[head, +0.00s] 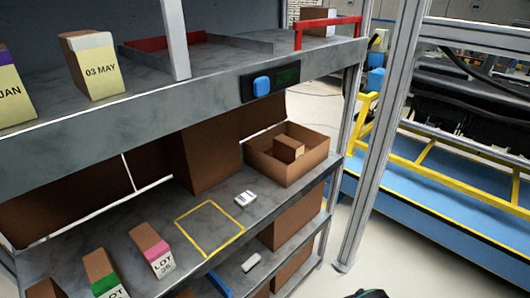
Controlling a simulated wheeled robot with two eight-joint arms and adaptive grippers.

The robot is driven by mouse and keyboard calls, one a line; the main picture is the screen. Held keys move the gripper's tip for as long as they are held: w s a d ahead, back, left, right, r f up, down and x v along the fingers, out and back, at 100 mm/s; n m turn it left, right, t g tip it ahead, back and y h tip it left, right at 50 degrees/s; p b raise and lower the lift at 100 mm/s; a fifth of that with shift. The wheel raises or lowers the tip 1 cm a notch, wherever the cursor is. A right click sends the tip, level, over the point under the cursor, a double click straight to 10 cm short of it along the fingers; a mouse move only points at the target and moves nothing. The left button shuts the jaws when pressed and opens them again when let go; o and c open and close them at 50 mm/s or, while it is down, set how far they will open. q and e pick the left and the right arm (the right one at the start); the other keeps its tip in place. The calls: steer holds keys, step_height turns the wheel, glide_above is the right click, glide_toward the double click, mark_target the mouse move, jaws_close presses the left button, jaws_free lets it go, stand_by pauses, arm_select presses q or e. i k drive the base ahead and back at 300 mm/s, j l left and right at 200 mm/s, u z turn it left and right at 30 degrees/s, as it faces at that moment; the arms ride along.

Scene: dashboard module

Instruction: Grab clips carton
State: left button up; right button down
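No carton in the head view carries a readable clips label, so I cannot tell which is the clips carton. A small brown carton (288,149) sits inside an open brown box (309,164) at the right end of the middle shelf. A carton with a pink band and a LOT label (158,258) and one with a green band (103,283) stand at the front left of that shelf. Neither of my grippers can be made out; only a dark sliver (371,293) shows at the bottom edge, too cut off to identify.
A yellow outlined square (236,235) on the middle shelf is empty, with a small white item (245,198) beside it. A metal post (376,150) stands right of the shelves.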

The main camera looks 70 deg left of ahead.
mark_target(287, 150)
steer(key=u, duration=0.45)
steer(key=i+u, duration=0.1)
steer(key=u, duration=0.4)
steer(key=l+u, duration=0.1)
steer(key=u, duration=0.35)
steer(key=i+l+u, duration=0.1)
steer(key=u, duration=0.85)
steer(key=i+l, duration=0.25)
steer(key=i+l+u, duration=0.15)
steer(key=l, duration=0.25)
steer(key=i+l, duration=0.35)
steer(key=i+l+u, duration=0.1)
steer(key=i+l, duration=0.15)
steer(key=l, duration=0.15)
steer(key=i+l+u, duration=0.1)
steer(key=l, duration=0.25)
steer(key=i, duration=0.1)
